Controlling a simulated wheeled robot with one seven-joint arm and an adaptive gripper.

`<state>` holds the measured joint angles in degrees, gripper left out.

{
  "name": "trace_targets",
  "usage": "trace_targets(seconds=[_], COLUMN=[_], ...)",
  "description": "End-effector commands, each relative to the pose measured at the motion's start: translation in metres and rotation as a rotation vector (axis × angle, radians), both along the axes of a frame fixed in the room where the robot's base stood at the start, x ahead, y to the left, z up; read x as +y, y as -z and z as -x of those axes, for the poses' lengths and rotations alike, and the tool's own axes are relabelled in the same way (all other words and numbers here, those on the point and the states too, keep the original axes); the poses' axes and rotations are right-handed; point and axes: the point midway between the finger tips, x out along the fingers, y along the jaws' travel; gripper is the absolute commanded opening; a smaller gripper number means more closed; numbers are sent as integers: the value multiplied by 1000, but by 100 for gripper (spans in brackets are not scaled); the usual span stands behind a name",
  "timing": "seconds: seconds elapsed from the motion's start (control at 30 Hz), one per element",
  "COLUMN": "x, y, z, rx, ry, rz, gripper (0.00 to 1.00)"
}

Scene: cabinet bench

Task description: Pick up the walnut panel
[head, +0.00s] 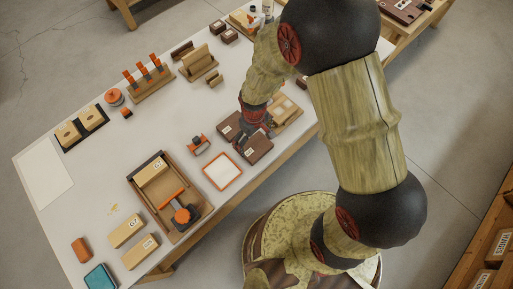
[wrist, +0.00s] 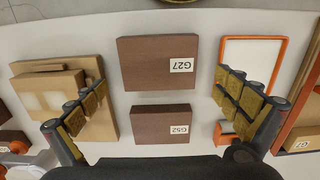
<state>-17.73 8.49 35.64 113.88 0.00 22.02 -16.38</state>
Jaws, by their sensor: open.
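Two dark brown walnut-coloured pieces lie flat and apart on the bench. The larger panel, labelled G27 (wrist: 152,63), also shows in the head view (head: 258,149). The smaller block, labelled G52 (wrist: 158,124), shows partly behind my gripper in the head view (head: 228,126). The pictures do not say which one is the task's walnut panel; G27 is the wider. My gripper (wrist: 161,84) is open and empty above them, its fingers spread to the left and right of both pieces. It also shows in the head view (head: 252,122).
An orange-framed white tray (head: 222,171) lies close beside G27. A light wooden stepped piece (wrist: 48,92) lies on the other side. A wooden tray with a block and an orange-black tool (head: 165,236) stands farther left. The pale bench top (head: 95,185) has free room at left.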

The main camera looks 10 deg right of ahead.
Motion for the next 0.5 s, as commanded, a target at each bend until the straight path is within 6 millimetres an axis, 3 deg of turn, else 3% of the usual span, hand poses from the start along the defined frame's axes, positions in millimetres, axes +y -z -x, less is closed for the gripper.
trace_targets(seconds=[0.5], x=[-6], y=[56], z=[3], rx=[2], ry=[1], rz=[0], gripper=[100])
